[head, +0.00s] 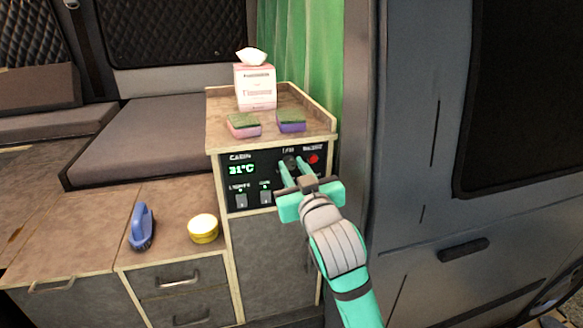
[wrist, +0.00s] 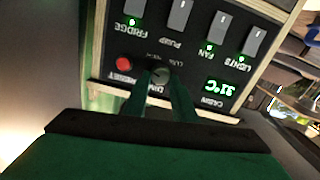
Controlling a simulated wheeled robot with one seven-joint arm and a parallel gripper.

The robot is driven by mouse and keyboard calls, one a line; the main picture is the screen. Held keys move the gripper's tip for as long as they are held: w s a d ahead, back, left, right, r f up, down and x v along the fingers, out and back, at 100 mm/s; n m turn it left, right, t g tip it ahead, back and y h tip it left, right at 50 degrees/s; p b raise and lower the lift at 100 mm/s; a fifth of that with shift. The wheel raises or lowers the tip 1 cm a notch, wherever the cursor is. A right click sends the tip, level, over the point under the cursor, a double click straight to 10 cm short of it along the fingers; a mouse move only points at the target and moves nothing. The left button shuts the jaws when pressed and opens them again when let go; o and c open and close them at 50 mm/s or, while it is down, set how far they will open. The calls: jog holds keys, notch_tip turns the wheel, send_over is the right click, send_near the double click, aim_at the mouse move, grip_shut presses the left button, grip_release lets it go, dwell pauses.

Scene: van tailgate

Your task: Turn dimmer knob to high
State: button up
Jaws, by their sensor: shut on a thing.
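The dimmer knob (head: 289,160) is a small dark round knob in the upper part of the black control panel (head: 237,188). It also shows in the wrist view (wrist: 160,74), where the panel appears upside down. My gripper (head: 293,168) reaches the panel from the front, with its two green fingers on either side of the knob. In the wrist view the fingertips (wrist: 160,84) are closed against the knob's sides. The fingers hide part of the label around it, and the knob's pointer setting is too small to read.
A red button (head: 314,159) sits right beside the knob. Rocker switches (head: 241,200) lie below, and a green display reads 31°C. Sponges (head: 291,121) and a tissue box (head: 255,88) stand on the cabinet top. A blue brush (head: 141,227) and yellow tin (head: 203,228) are on the lower counter.

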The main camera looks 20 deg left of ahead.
jog(key=o, duration=1)
jog(key=shift+o, duration=0.2)
jog(key=shift+s, duration=0.15)
jog(key=v, duration=1.1)
